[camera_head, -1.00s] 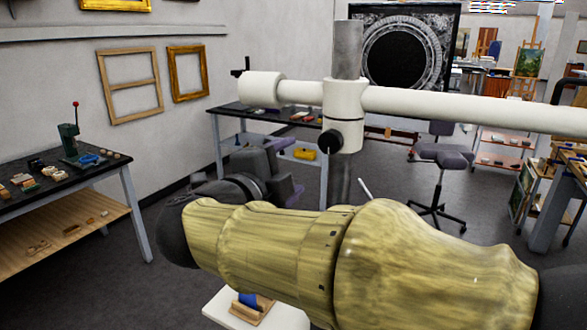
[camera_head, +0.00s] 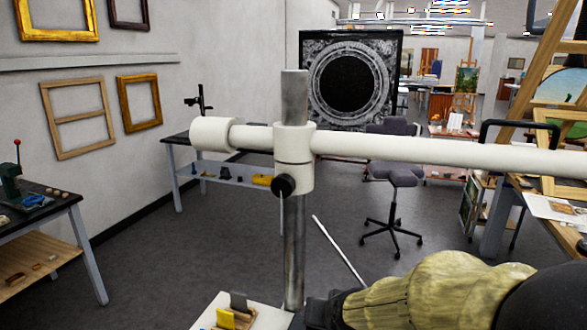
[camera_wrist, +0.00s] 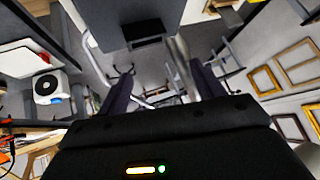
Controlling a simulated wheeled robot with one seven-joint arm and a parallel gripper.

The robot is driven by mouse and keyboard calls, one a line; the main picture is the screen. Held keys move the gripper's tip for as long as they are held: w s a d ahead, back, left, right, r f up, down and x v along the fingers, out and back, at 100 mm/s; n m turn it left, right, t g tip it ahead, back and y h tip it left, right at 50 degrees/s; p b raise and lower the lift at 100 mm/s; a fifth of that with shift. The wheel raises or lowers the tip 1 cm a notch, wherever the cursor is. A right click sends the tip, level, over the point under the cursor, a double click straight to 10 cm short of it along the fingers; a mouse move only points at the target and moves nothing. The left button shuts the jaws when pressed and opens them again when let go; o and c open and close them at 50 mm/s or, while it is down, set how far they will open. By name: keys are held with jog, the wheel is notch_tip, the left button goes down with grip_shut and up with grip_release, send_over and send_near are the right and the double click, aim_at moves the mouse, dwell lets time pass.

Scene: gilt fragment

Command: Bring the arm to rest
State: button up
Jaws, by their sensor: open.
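My arm's yellow sleeve (camera_head: 430,295) lies low at the right of the head view, with a dark joint at its left end. My gripper is not visible in the head view.
A metal post (camera_head: 293,240) carries a long white bar (camera_head: 430,149) across the head view, close to my arm. A white platform (camera_head: 272,317) with small items stands below. A workbench (camera_head: 75,213) is at left, a stool (camera_head: 393,176) behind. Open floor lies between.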

jog(key=s+d+f+n+g+h, duration=0.1)
jog(key=s+d+f+g, duration=0.4)
jog(key=s+d, duration=0.3)
jog(key=s+f+p, duration=0.1)
jog(key=s, duration=0.2)
jog(key=shift+s+d+f+n+g+h, duration=0.15)
jog(key=shift+s+d+n+g+h, duration=0.15)
jog(key=shift+s+h, duration=0.1)
dwell(1.2)
